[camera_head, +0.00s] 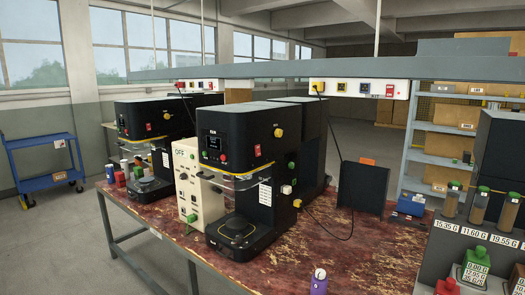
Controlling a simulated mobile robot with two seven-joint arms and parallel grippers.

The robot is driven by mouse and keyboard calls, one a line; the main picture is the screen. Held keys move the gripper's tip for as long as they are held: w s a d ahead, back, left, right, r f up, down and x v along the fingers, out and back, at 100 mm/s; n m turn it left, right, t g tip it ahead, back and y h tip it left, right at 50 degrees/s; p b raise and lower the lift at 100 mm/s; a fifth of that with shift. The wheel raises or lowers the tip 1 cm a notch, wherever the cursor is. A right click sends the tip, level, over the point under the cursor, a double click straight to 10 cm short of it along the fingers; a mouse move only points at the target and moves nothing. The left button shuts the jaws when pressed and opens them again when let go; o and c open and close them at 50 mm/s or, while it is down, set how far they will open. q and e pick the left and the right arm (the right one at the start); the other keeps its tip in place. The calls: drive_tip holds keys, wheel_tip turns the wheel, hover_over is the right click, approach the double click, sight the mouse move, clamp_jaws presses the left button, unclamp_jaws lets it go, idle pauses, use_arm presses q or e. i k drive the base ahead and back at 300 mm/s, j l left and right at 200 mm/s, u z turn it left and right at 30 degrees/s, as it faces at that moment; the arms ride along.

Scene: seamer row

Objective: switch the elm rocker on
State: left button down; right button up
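A black seamer machine (221,175) stands in the middle of the worn red-brown table (335,262). It has a small screen (214,142), a red button (257,150), a yellow knob (279,132) and a green button (291,165). A white switch-like part (286,189) sits on its right side. The name on its front is too small to read for sure. A second black machine (150,122) stands behind to the left. I cannot tell which part is the elm rocker or its position. Neither of my grippers is in view.
A cream control box (187,180) marked OFF stands between the machines. A purple can (319,281) stands at the table's front. A black cable (333,229) loops right of the machine. A dark panel (362,187) and a weight-labelled rack (447,245) are at right. A rail (300,69) runs overhead.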

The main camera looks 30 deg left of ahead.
sight(257, 147)
drive_tip(key=i+u, duration=0.15)
drive_tip(key=i, duration=0.3)
drive_tip(key=i+l+u, duration=0.1)
drive_tip(key=i, duration=0.4)
drive_tip(key=i+l+u, duration=0.15)
drive_tip(key=i, duration=0.3)
